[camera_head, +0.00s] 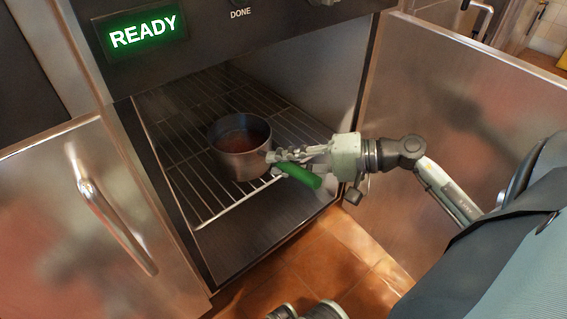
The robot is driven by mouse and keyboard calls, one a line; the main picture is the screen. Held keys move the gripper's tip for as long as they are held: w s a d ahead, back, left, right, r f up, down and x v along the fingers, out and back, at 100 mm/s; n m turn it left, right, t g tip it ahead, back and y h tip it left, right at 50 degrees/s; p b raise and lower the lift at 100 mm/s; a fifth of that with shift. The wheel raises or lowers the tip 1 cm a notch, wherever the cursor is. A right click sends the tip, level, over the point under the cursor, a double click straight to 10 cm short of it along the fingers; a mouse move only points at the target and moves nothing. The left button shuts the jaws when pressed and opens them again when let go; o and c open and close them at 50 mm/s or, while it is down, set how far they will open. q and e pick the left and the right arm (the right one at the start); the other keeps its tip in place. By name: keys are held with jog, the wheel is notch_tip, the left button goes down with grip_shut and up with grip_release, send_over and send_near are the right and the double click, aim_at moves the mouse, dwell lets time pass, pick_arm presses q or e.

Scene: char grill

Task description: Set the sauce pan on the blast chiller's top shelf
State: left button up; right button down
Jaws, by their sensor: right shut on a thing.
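The sauce pan (238,165) is a small metal pot with reddish-brown sauce in it and a green handle (300,176). It is upright, inside the open blast chiller (225,22), over the wire shelf (187,183). I cannot tell whether its base touches the wires. My right gripper (285,160) reaches in from the right and is shut on the pan's handle, close to the pot wall. My left gripper is not clearly seen; a small part of an arm (308,311) shows at the bottom edge.
A steel door with a bar handle (112,222) stands at the left. Another steel door panel (455,130) stands open at the right, behind my right arm. The green "READY" display (143,34) is above the opening. Bare wire shelf lies left of and behind the pan. The floor is orange tile (320,255).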

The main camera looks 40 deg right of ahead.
jog(key=c, duration=1.4)
grip_release()
jog(key=shift+o, duration=0.2)
jog(key=v, duration=0.7)
jog(key=shift+s+d, duration=0.15)
jog(key=shift+s, duration=0.05)
jog(key=shift+r, duration=0.1)
